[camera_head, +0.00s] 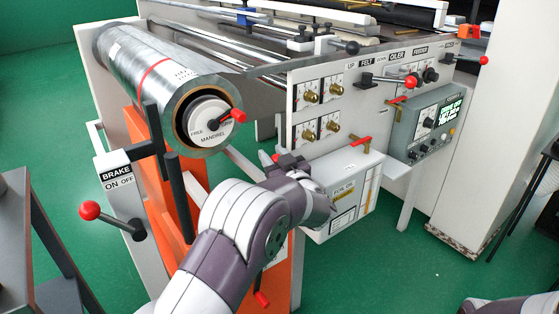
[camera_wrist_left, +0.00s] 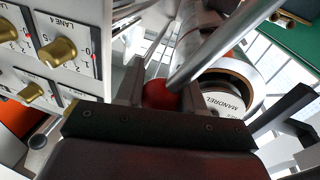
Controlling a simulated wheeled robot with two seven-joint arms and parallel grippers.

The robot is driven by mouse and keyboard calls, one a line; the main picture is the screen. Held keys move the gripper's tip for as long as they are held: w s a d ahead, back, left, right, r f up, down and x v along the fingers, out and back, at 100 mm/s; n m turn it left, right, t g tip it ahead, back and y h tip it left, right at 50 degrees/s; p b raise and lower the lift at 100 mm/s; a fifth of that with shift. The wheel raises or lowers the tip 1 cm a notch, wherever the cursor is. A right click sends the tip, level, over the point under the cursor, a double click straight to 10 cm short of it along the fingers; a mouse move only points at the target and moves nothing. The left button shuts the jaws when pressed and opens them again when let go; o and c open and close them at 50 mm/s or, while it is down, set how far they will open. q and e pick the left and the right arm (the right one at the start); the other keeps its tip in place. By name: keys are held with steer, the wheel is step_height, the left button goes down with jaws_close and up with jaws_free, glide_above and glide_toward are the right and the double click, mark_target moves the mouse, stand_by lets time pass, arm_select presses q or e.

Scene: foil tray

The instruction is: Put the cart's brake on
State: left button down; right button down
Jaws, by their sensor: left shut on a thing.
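The brake panel (camera_head: 117,177), marked BRAKE, ON and OFF, stands at the left of the cart in the head view. Its lever ends in a red ball (camera_head: 90,210) that points out to the left, and no gripper is near it. My left gripper (camera_head: 286,160) is well to the right of the brake, between the roll and the control panel. In the left wrist view its fingers (camera_wrist_left: 160,96) are closed around a red knob (camera_wrist_left: 158,93). A grey rod runs close to this knob; I cannot tell if they join. My right gripper is out of view.
The foil roll (camera_head: 160,85) sits on its mandrel (camera_head: 209,121) above the orange cart frame (camera_head: 160,200). A panel with brass knobs (camera_head: 308,97) and a white box (camera_head: 345,195) are close to my left gripper.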

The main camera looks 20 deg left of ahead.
arm_select(q)
steer(key=s+a+f+n+y+b, duration=0.1)
steer(key=s+a+n+b, duration=0.5)
steer(key=n+b, duration=0.6)
steer(key=shift+s+a+f+g+y+b, duration=0.3)
steer(key=shift+s+y, duration=0.5)
steer(key=shift+s, duration=0.35)
steer(key=shift+r+n, duration=0.1)
steer(key=shift+n, duration=0.2)
steer(key=c, duration=0.7)
jaws_free()
steer(key=p+v, duration=0.3)
steer(key=v, duration=0.9)
steer(key=shift+s+d, duration=0.25)
steer(key=shift+d, duration=0.05)
